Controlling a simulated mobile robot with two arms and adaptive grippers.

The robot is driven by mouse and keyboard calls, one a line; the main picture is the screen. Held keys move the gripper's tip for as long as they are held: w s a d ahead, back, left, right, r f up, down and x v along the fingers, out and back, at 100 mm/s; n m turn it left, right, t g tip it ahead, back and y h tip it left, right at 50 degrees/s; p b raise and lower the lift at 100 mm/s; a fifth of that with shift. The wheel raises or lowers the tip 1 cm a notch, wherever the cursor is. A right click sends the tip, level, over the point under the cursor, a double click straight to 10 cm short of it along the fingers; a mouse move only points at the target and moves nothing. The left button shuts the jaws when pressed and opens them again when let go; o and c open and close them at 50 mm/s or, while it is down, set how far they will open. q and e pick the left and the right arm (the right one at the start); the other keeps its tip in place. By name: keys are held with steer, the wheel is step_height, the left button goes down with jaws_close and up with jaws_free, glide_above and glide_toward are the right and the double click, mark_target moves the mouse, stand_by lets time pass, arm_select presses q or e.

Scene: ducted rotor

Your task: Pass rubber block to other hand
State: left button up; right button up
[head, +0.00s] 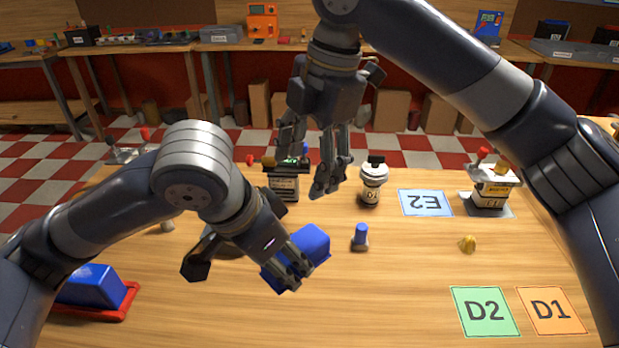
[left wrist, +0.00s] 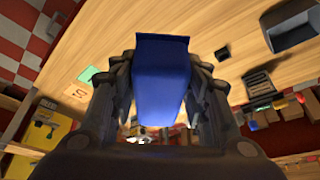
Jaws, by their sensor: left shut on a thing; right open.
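The blue rubber block (head: 310,242) is held above the table in the head view. My left gripper (head: 289,272) is shut on it, with its fingers along the block's sides. In the left wrist view the block (left wrist: 162,80) sits between both fingers and sticks out past them. My right gripper (head: 314,165) is open and empty, pointing down above and behind the block, apart from it. A similar blue block (head: 92,284) lies on a red tray (head: 117,309) at the left.
A blue-topped peg (head: 361,237), a white-and-black canister (head: 373,184) and a yellow piece (head: 467,244) stand on the table. A dark boxy device (head: 284,187) is behind my right gripper. Mats E2 (head: 426,203), D2 (head: 485,312) and D1 (head: 552,310) lie at the right. The front middle is clear.

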mark_target(311, 228)
steer(key=s, duration=0.1)
steer(key=s+n+h, duration=0.1)
steer(key=h, duration=0.1)
steer(key=shift+s+d+f, duration=0.2)
steer(key=shift+s+d, duration=0.05)
steer(key=shift+s, duration=0.15)
arm_select(q)
steer(key=shift+d, duration=0.1)
arm_select(e)
steer(key=shift+s+d+f+n+g, duration=0.1)
steer(key=shift+s+f+n+g, duration=0.05)
steer(key=shift+s+n+g, duration=0.15)
steer(key=shift+f, duration=0.25)
step_height(311, 228, down, 12)
steer(key=shift+r, duration=0.25)
arm_select(q)
steer(key=shift+d, duration=0.1)
arm_select(e)
steer(key=c, duration=1.2)
arm_select(q)
steer(key=o, duration=1.1)
steer(key=shift+r, duration=0.1)
steer(key=shift+o, duration=0.2)
arm_select(e)
steer(key=shift+c, duration=0.2)
